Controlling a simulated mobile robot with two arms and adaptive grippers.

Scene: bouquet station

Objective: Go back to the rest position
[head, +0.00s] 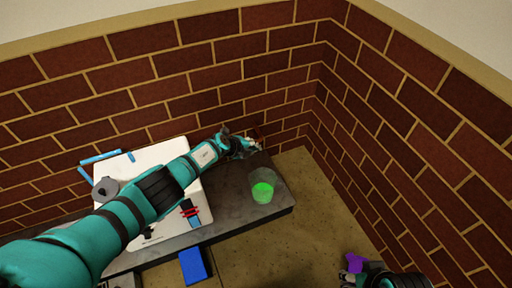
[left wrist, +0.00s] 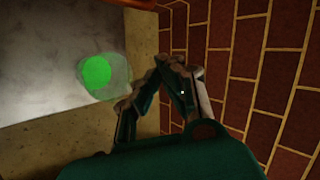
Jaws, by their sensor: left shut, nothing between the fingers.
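My left gripper (head: 243,146) is over the far right part of the table, close to the brick wall, with my arm stretched across a white board. In the left wrist view its fingers (left wrist: 178,68) come together with nothing between them. My right gripper (head: 372,282) shows only in part at the bottom right edge of the head view, over the floor. A small purple thing (head: 355,262) shows beside it; I cannot tell whether it is held.
A clear cup with a green bottom (head: 263,190) stands near the table's right end, also in the left wrist view (left wrist: 97,72). The white board (head: 165,222) lies on the dark table (head: 228,215). A blue block (head: 193,265) is at the front edge. Brick walls (head: 400,130) close the corner.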

